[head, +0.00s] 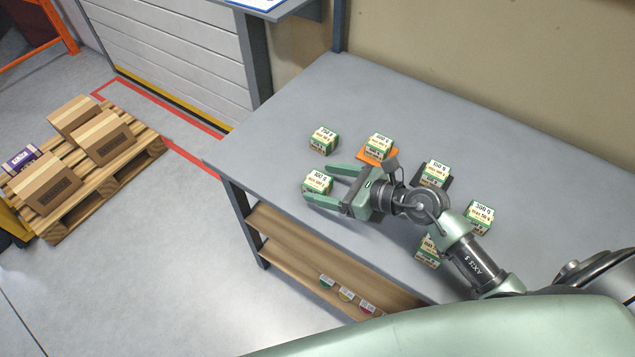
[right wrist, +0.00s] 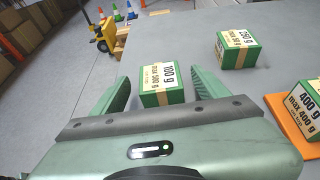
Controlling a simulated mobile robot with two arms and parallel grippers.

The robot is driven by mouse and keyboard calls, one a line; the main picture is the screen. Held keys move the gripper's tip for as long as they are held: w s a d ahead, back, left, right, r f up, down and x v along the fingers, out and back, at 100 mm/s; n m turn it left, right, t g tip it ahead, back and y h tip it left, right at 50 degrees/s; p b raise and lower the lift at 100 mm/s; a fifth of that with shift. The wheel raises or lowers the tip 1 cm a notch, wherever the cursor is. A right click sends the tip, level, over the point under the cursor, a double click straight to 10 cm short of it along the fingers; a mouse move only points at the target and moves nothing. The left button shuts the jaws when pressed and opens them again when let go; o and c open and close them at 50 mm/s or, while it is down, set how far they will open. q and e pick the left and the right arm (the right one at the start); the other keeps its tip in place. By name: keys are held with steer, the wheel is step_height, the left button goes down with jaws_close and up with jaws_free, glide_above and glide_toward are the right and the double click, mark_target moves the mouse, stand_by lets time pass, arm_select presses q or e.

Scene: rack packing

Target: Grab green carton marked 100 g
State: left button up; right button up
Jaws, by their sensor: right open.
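The green and cream carton marked 100 g (head: 317,183) sits upright on the grey table near its left front edge. In the right wrist view the 100 g carton (right wrist: 161,84) stands between the fingers, with its label facing up. My right gripper (head: 331,186) is open, with one finger on each side of the carton; it also shows in the right wrist view (right wrist: 160,90). A gap shows between the carton and each finger in the right wrist view. My left gripper is not in view.
A 250 g carton (head: 323,140) stands behind. A 400 g carton (head: 379,146) sits on an orange pad (head: 371,156) close to my right gripper. More cartons stand to the right, one partly hidden by my arm. The table's left end (head: 225,165) is clear.

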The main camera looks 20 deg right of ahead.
steer(key=shift+x, duration=1.3)
steer(key=shift+d, duration=0.1)
steer(key=c, duration=1.5)
